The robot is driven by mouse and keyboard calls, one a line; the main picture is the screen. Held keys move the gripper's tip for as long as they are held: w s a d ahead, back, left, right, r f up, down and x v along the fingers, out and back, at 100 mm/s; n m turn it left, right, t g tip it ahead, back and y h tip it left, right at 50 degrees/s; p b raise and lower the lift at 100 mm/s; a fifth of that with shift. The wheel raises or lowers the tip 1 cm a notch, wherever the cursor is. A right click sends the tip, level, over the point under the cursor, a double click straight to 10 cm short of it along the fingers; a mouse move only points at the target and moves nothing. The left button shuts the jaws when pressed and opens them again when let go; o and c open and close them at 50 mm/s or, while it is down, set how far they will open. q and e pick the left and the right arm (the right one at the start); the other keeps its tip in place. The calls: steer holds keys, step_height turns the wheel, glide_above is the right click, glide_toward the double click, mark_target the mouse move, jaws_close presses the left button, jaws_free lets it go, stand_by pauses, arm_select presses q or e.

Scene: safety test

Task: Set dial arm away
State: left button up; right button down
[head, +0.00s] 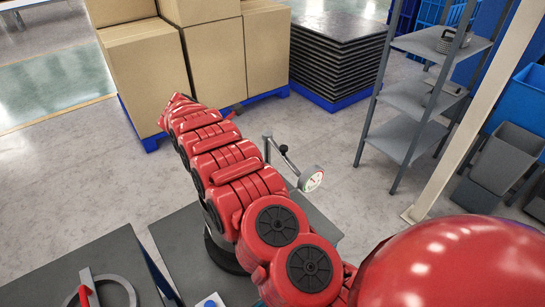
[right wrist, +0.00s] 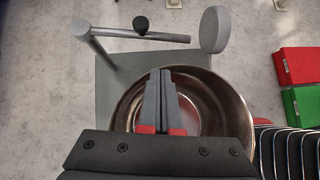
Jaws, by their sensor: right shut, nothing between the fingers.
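The dial gauge (head: 312,178) is a round disc with a white face, held at the end of a dial arm on an upright grey post (head: 267,148). A black knob (head: 284,150) sits on this arm. In the right wrist view the dial arm (right wrist: 160,37) runs from the post to the grey edge of the dial (right wrist: 214,30), with the knob (right wrist: 140,25) between. My right gripper (right wrist: 167,75) is shut and empty, over a round metal bowl (right wrist: 205,82) and apart from the dial arm. Its fingers are hidden in the head view. My left gripper is not in view.
The bowl stands on a small grey table (head: 180,245), largely behind my red arm. Another table (head: 50,285) is at lower left. Cardboard boxes (head: 145,75), stacked dark sheets (head: 335,55) and a grey shelf rack (head: 405,100) stand beyond. Floor between is clear.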

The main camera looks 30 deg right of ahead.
mark_target(283, 154)
steer(key=d+r+p+x, duration=0.1)
steer(key=x, duration=1.2)
steer(key=shift+d, duration=0.15)
steer(key=shift+p, duration=0.3)
